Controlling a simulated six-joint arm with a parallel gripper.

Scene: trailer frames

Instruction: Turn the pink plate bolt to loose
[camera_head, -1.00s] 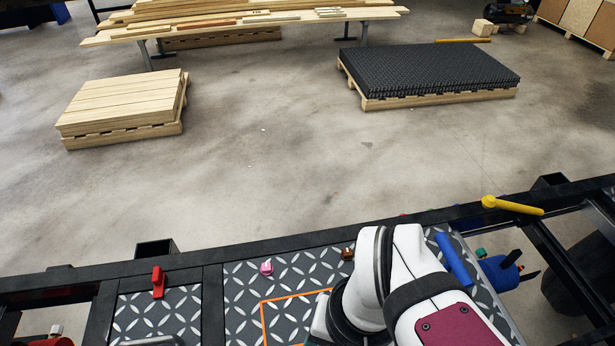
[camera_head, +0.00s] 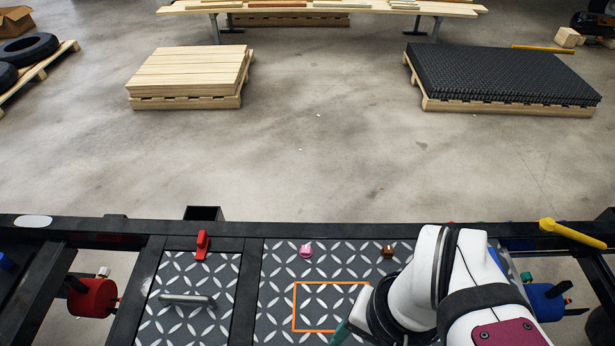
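The pink plate bolt (camera_head: 306,250) sits near the back edge of the diamond-pattern metal plate (camera_head: 275,290), left of a brown bolt (camera_head: 388,251). Its turn position is too small to tell. My white arm comes in from the lower right over the plate. Only a greenish tip of my gripper (camera_head: 341,333) shows at the bottom edge, in front of and apart from the pink bolt. Whether it is open or shut is hidden.
An orange square outline (camera_head: 294,306) is marked on the plate. A red lever (camera_head: 202,245) stands on the frame to the left, above a second plate with a grey handle (camera_head: 187,299). A yellow lever (camera_head: 572,233) is at the right. The plate around the pink bolt is clear.

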